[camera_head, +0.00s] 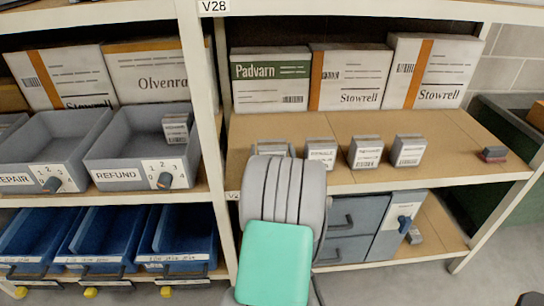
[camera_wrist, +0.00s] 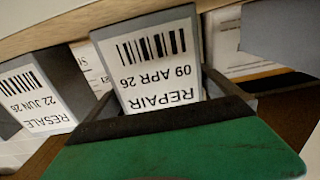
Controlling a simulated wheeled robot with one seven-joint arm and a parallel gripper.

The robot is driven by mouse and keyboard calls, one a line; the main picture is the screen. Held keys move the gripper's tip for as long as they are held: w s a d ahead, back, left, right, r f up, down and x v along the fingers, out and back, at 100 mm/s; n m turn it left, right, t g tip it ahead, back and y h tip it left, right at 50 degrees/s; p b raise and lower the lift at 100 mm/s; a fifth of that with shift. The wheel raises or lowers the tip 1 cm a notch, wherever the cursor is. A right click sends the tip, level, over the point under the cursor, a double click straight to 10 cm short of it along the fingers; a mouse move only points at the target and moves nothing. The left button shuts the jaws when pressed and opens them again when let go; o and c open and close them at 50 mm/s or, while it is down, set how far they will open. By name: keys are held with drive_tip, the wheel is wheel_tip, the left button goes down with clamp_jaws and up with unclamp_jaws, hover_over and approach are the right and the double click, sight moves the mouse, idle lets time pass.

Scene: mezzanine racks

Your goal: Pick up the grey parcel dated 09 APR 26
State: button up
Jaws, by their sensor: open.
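The grey parcel dated 09 APR 26 (camera_wrist: 158,62) shows upside down in the wrist view, its white label reading REPAIR with a barcode. My gripper (camera_wrist: 155,98) is open, and its dark fingers reach toward the parcel's two sides. I cannot tell whether they touch it. In the head view, the leftmost small grey parcel (camera_head: 270,148) on the middle shelf appears to be this one, partly hidden behind my arm.
A RESALE parcel dated 22 JUN 26 (camera_wrist: 32,98) stands close by in the wrist view. Other grey parcels (camera_head: 366,152) stand right on the shelf (camera_head: 450,160), with a red stamp-like object (camera_head: 494,154). White boxes (camera_head: 350,77) stand behind. A rack upright (camera_head: 208,140) is left.

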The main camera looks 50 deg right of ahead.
drive_tip(key=x, duration=0.2)
drive_tip(key=shift+w+d, duration=0.3)
drive_tip(key=shift+c, duration=0.2)
drive_tip(key=c, duration=1.4)
drive_tip(key=shift+r, duration=0.1)
drive_tip(key=shift+c, duration=0.4)
drive_tip(key=shift+r, duration=0.1)
